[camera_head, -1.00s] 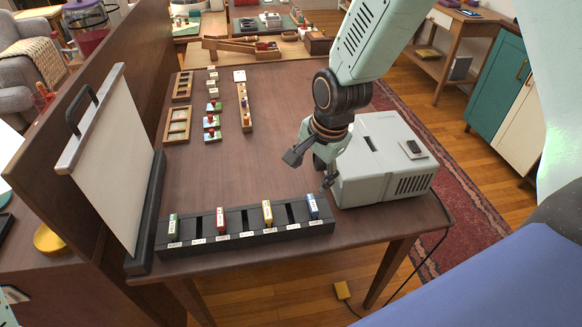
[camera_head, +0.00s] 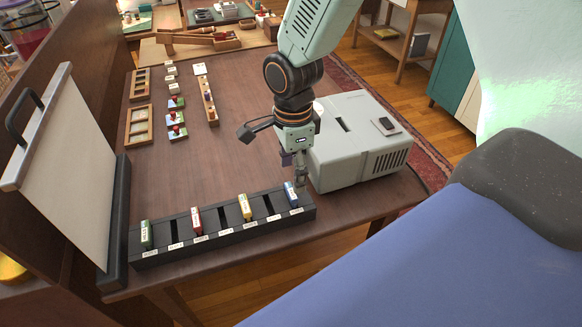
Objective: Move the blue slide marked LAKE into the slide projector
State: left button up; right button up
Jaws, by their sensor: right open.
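The blue slide (camera_head: 291,195) stands upright in the right end of a black slide rack (camera_head: 220,233) at the front of the table. Its lettering is too small to read. My right gripper (camera_head: 293,171) is open and empty, its fingers pointing down just above and behind the blue slide. I cannot tell whether a finger touches it. The grey slide projector (camera_head: 340,168) stands right beside the gripper, with a dark slot (camera_head: 343,124) in its top. My left gripper is not in view.
Green (camera_head: 146,234), red (camera_head: 196,219) and yellow (camera_head: 244,206) slides stand in the same rack, with empty slots between. A white screen (camera_head: 68,170) stands at the left. Wooden trays and small blocks lie farther back. The middle of the table (camera_head: 220,165) is clear.

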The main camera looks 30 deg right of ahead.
aim_at(291, 190)
jog(key=f+b, duration=0.2)
jog(key=shift+s+a+f+b, duration=0.1)
jog(key=shift+a+f+b, duration=0.2)
jog(key=shift+f, duration=0.1)
jog(key=f, duration=0.1)
jog(key=f+b, duration=0.1)
jog(key=shift+w+d+f, duration=0.15)
jog(key=shift+w+f, duration=0.05)
jog(key=shift+f, duration=0.45)
jog(key=shift+s+f, duration=0.1)
jog(key=shift+f, duration=0.15)
